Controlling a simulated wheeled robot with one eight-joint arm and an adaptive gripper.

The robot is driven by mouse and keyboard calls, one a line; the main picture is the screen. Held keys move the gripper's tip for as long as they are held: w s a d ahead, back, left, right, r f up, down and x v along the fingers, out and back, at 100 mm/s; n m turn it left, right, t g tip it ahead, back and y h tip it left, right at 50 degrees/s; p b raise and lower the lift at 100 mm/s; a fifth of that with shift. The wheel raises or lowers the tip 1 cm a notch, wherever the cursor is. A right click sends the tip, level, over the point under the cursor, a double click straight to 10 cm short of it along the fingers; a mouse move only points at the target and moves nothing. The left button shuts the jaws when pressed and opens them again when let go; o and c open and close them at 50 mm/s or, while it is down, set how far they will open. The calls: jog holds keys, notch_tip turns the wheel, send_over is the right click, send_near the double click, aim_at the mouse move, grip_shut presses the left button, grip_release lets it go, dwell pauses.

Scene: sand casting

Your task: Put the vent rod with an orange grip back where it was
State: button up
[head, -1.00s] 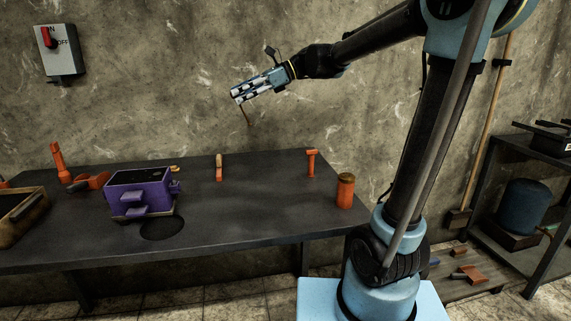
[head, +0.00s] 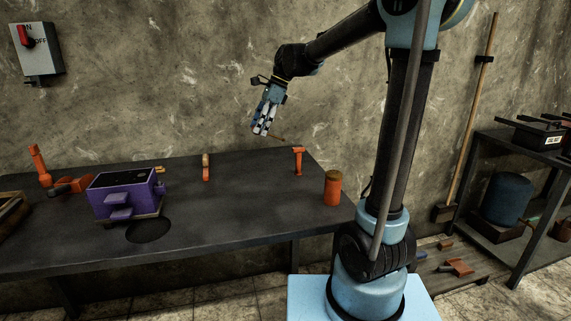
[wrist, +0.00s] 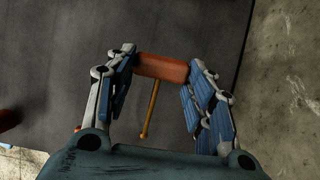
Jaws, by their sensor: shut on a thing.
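My gripper (head: 262,131) is above the back of the dark table (head: 240,207), in front of the wall, with its fingers pointing down. It is shut on the vent rod, whose thin brown shaft (head: 277,138) sticks out to the right of the fingertips in the head view. In the wrist view the orange grip (wrist: 160,67) lies crosswise between the two fingertips, and the brass-coloured shaft (wrist: 149,112) runs back toward the palm. The fingers hide most of the grip in the head view. The rod is clear of the tabletop.
On the table stand a purple moulding box (head: 127,193), an orange upright tool (head: 206,167), an orange T-shaped tool (head: 298,160) and an orange cylinder (head: 333,188). A round dark disc (head: 149,230) lies near the front edge. The middle of the table is clear.

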aim_at(286, 161)
jog(key=w+d+f+t+h, duration=0.1)
jog(key=w+d+f+h, duration=0.1)
jog(key=w+d, duration=0.15)
jog(key=w+d+f+h, duration=0.2)
jog(key=d+h, duration=0.1)
jog(key=d, duration=0.2)
jog(key=shift+w+d+f, duration=0.1)
jog(key=shift+d+f, duration=0.05)
jog(key=shift+f, duration=2.1)
jog(key=shift+d+f, duration=0.1)
jog(key=shift+f, duration=2.15)
jog(key=o, duration=1.1)
jog(key=shift+c, duration=0.2)
notch_tip(286, 161, up, 12)
